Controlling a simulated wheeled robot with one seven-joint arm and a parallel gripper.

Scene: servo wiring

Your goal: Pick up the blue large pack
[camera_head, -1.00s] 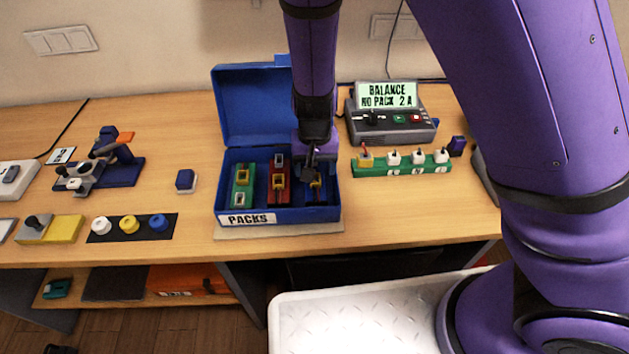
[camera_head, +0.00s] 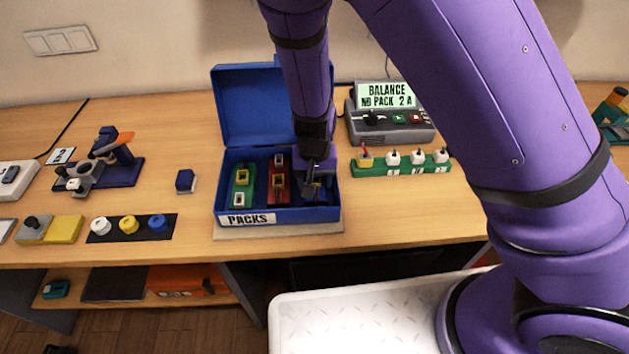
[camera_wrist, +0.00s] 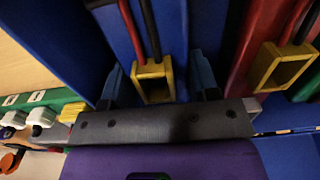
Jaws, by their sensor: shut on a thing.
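The blue large pack (camera_wrist: 172,30) shows in the wrist view, with red and black leads and a yellow connector at its near end. My gripper (camera_wrist: 157,78) has one finger on each side of it and is shut on it. In the head view my gripper (camera_head: 316,186) reaches down into the right part of the blue PACKS box (camera_head: 328,213) and hides most of the pack. I cannot tell whether the pack is clear of the box floor.
A red pack (camera_head: 279,186) and a green pack (camera_head: 243,186) lie to the left in the same box. The box lid (camera_head: 252,105) stands open behind. A green connector strip (camera_head: 402,168) and a grey balance charger (camera_head: 392,128) stand close on the right.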

